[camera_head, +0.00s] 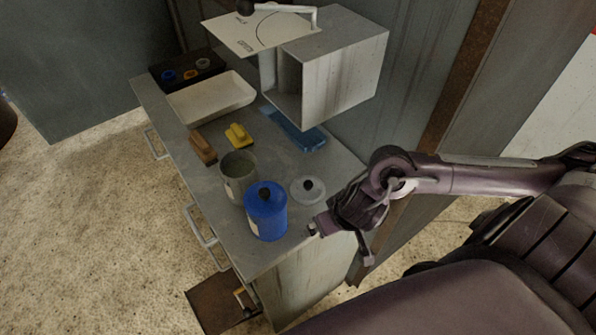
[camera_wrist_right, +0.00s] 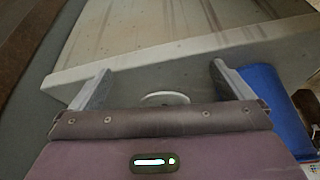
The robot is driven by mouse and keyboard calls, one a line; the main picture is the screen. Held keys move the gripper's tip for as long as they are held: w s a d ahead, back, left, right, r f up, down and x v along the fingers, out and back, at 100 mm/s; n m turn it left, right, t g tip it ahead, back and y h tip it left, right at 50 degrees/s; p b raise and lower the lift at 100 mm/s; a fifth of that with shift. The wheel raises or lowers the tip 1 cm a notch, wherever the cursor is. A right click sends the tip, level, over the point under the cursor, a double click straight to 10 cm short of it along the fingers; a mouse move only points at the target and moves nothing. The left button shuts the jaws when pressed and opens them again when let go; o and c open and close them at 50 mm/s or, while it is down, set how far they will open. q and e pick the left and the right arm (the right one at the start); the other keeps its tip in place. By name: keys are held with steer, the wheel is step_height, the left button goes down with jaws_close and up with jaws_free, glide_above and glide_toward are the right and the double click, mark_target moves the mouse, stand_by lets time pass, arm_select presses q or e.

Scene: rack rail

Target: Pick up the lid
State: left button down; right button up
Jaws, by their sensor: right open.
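The grey round lid (camera_head: 308,190) with a dark knob lies flat on the cabinet top, right of the open grey-green pot (camera_head: 238,172) and behind the blue canister (camera_head: 266,214). My right gripper (camera_head: 338,242) is open and empty, to the right of the lid and nearer to me, apart from it. In the right wrist view a pale rim, likely the lid's (camera_wrist_right: 165,98), shows between the open fingers (camera_wrist_right: 160,72), partly hidden by the gripper body. The blue canister stands at the right there (camera_wrist_right: 268,105). My left gripper is not in view.
A wall box (camera_head: 335,70) with a raised panel overhangs the back of the cabinet. A blue tray (camera_head: 295,130), a yellow block (camera_head: 238,135), a brown block (camera_head: 202,148), a cream tray (camera_head: 212,98) and a black rack (camera_head: 165,72) lie farther back.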

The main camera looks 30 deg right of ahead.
mark_target(310, 186)
steer(key=w, duration=0.3)
steer(key=w+p, duration=0.1)
steer(key=w, duration=0.1)
steer(key=shift+d+r, duration=0.25)
steer(key=shift+d, duration=0.1)
steer(key=shift+w, duration=0.35)
steer(key=w, duration=0.4)
steer(key=w+f, duration=0.1)
steer(key=shift+w+d, duration=0.4)
steer(key=shift+w+f, duration=0.1)
steer(key=shift+f, duration=0.15)
steer(key=shift+c, duration=0.6)
steer(key=c, duration=0.5)
steer(key=shift+c, duration=1.4)
arm_select(q)
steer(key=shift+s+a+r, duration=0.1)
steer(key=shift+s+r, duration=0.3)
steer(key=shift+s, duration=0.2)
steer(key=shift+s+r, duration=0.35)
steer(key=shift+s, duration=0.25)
steer(key=shift+p, duration=0.3)
arm_select(e)
steer(key=shift+r, duration=0.15)
